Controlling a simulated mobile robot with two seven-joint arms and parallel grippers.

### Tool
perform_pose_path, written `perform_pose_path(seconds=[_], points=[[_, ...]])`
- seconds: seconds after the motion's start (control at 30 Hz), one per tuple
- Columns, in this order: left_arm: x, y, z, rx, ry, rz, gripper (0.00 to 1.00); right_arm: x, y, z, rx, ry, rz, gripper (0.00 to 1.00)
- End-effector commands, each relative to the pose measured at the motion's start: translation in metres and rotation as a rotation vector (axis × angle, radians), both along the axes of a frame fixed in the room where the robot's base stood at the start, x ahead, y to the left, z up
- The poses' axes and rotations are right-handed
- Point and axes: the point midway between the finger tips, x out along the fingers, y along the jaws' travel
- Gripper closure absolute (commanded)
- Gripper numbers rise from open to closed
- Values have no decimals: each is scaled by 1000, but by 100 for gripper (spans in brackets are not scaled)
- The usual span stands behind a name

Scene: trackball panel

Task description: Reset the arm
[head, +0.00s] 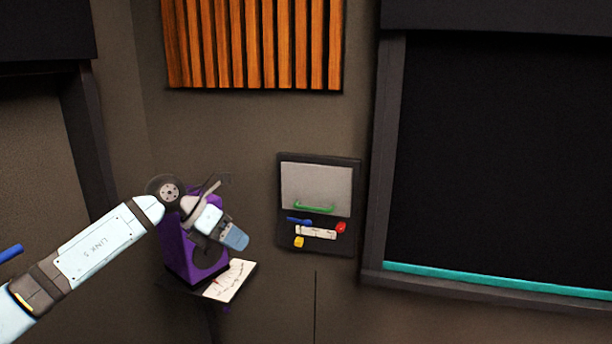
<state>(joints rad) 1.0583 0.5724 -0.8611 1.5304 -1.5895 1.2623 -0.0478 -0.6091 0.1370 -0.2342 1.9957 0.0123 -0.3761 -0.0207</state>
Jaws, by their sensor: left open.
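My left arm comes in from the lower left, and its gripper (234,239) is in front of a purple stand (178,248). The gripper is small and angled down to the right; it is open and I see nothing held in it. It overlaps the right part of the purple stand in the picture; whether it touches the stand cannot be told. My right gripper is out of view.
The stand is on a dark shelf with a white printed sheet (238,281). A dark window (500,160) is further right.

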Motion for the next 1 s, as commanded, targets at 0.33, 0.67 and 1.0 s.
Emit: perform_pose_path(seconds=[0.33, 0.67, 1.0], points=[[-91, -92, -63, -828, 417, 131, 60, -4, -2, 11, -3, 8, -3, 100], [-140, -64, -128, -1460, 902, 660, 60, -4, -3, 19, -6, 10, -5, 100], [-242, 10, -267, -1789, 1419, 1516, 60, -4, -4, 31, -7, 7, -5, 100]])
